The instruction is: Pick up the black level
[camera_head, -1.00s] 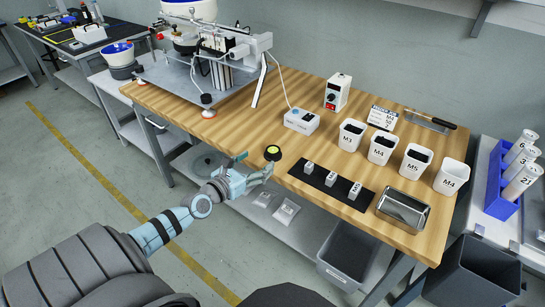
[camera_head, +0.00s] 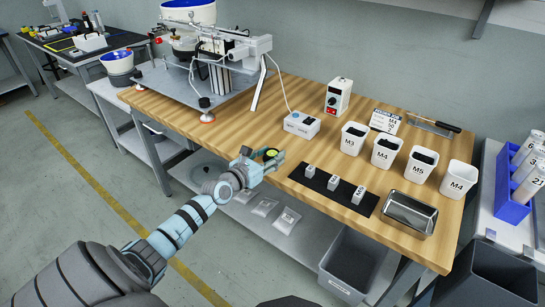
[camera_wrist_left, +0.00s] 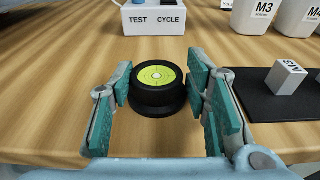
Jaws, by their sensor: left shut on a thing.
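The black level (camera_head: 271,154) is a short round puck with a yellow-green bubble face. It is at the front edge of the wooden workbench, left of the black mat. In the left wrist view the level (camera_wrist_left: 157,88) is upright between the two teal-padded fingers. My left gripper (camera_head: 263,158) is shut on the level, one finger on each side of it. The gripper partly hides the level in the head view. I cannot tell whether the level still rests on the bench. My right gripper is not in view.
A black mat (camera_head: 318,183) with several small labelled blocks lies right of the level. Behind are a TEST CYCLE box (camera_head: 302,124) and several white bins (camera_head: 387,150). A metal tray (camera_head: 409,213) is at the right. The gantry machine (camera_head: 205,75) stands at the back left.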

